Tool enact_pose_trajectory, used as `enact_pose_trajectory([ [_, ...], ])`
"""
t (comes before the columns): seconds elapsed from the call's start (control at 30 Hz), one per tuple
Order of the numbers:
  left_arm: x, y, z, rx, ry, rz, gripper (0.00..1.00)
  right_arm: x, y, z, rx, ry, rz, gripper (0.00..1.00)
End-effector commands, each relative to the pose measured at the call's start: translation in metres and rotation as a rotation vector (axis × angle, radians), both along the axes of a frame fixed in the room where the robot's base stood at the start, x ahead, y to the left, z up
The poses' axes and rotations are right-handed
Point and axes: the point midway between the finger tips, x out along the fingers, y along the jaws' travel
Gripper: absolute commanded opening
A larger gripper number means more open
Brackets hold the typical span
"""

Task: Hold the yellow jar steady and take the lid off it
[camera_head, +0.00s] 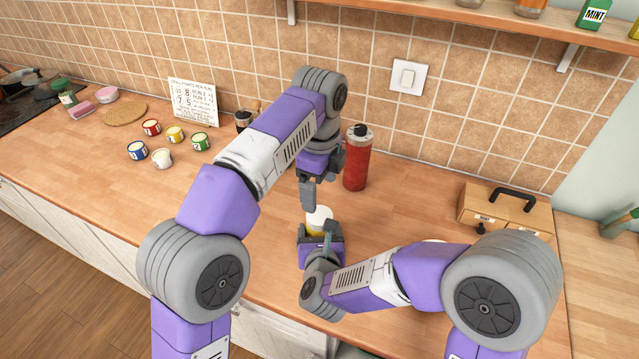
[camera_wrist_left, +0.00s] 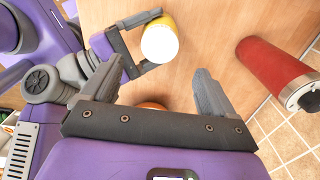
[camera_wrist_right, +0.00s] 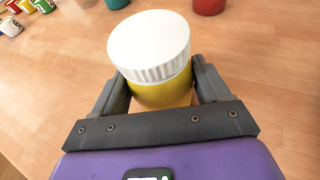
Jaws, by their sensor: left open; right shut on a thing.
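The yellow jar (camera_wrist_right: 160,94) stands between the fingers of my right gripper (camera_wrist_right: 162,88), which is shut on its body. Its white ribbed lid (camera_wrist_right: 148,42) is on top, above the fingers. In the head view the lid (camera_head: 319,216) shows just below my left gripper (camera_head: 308,190). My left gripper is open and empty, apart from the jar. In the left wrist view the jar's lid (camera_wrist_left: 159,44) shows beyond the open fingers (camera_wrist_left: 160,88), toward the top. I cannot tell whether the jar's base touches the counter.
A red bottle (camera_head: 357,160) with a black top stands behind and right of the jar, close to my left gripper. A box (camera_head: 505,212) with a black handle is at the right. Several small coloured pots (camera_head: 175,135) and a sign (camera_head: 194,101) are at the left.

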Motion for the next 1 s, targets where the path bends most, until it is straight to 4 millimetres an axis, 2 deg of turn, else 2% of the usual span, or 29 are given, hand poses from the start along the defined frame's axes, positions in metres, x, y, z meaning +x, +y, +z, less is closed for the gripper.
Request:
enact_pose_trajectory([
  [0.3,0.0,0.0,0.0,0.0,0.0,-0.592,0.88,0.0,0.0,0.001,0.0,-0.001,0.0,0.0],
  [0.5,0.0,0.0,0.0,0.0,0.0,-0.909,0.88,0.0,0.0,0.001,0.0,-0.002,0.0,0.0],
  [0.7,0.0,0.0,0.0,0.0,0.0,-1.084,0.88,0.0,0.0,0.001,0.0,-0.002,0.0,0.0],
  [0.87,0.0,0.0,-0.005,0.0,0.001,-1.125,0.88,0.0,0.0,0.001,0.0,-0.002,0.0,0.0],
  [1.0,0.0,0.0,-0.02,0.0,0.003,-1.125,0.88,0.0,0.0,0.001,0.0,-0.002,0.0,0.0],
])
